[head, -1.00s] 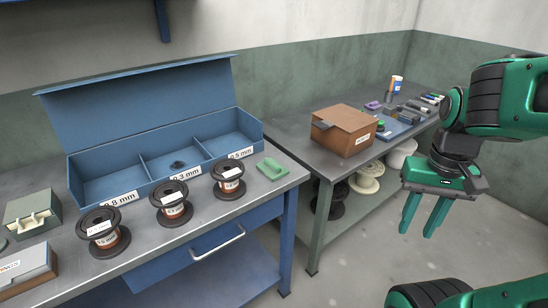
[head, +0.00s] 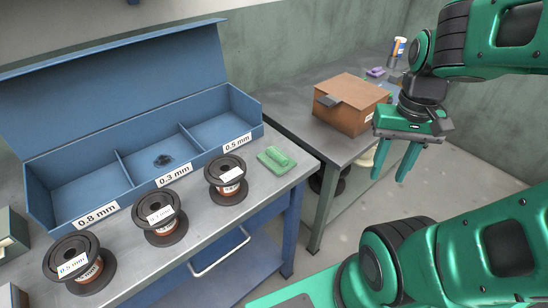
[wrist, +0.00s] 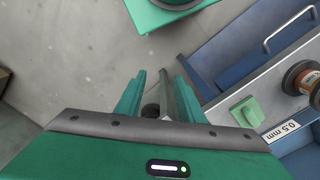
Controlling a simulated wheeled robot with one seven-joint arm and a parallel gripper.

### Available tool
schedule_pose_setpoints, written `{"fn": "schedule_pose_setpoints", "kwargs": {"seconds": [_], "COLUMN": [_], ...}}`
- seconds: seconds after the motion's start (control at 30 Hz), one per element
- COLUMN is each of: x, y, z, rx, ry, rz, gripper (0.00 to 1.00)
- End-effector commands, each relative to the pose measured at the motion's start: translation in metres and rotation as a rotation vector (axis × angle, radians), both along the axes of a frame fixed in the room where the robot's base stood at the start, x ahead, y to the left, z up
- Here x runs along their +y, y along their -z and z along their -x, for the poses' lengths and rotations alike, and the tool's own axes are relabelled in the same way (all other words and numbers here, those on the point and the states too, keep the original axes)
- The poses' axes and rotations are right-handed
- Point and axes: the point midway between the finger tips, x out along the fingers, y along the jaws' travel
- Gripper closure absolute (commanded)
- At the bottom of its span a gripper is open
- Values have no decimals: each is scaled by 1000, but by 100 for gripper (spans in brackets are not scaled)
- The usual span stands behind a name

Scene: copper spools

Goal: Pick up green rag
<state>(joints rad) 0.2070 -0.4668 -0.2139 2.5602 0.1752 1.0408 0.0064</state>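The green rag (head: 276,159) lies folded on the right end of the grey workbench, beside the 0.5 mm compartment of the blue box. It also shows in the wrist view (wrist: 246,112), right of the fingers. My gripper (head: 388,178) hangs fingers down to the right of the bench, apart from the rag. In the wrist view my gripper (wrist: 158,85) has its fingers spread with nothing between them.
A blue three-compartment box (head: 130,170) stands behind the rag. Three copper spools (head: 227,178) stand along the bench front, the nearest just left of the rag. A brown box (head: 348,104) sits on the second table at right. Open floor lies below my gripper.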

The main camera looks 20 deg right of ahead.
Motion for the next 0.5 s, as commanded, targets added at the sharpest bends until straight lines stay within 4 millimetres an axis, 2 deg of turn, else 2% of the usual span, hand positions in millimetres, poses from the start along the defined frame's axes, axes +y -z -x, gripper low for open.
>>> {"fn": "schedule_pose_setpoints", "kwargs": {"seconds": [0.03, 0.1, 0.2, 0.27, 0.37, 0.5], "x": [0, 1, 3, 5, 15, 40], "y": [-1, -7, -12, -17, -25, -35], "z": [2, 8, -7, -21, -52, -100], "rx": [-2, -14, -12, -7, 1, 13], "ry": [-6, -38, -165, -292, -575, -1028], "rz": [0, 3, 14, 22, 35, 41], "gripper": [52, 35, 16, 16, 16, 16]}}
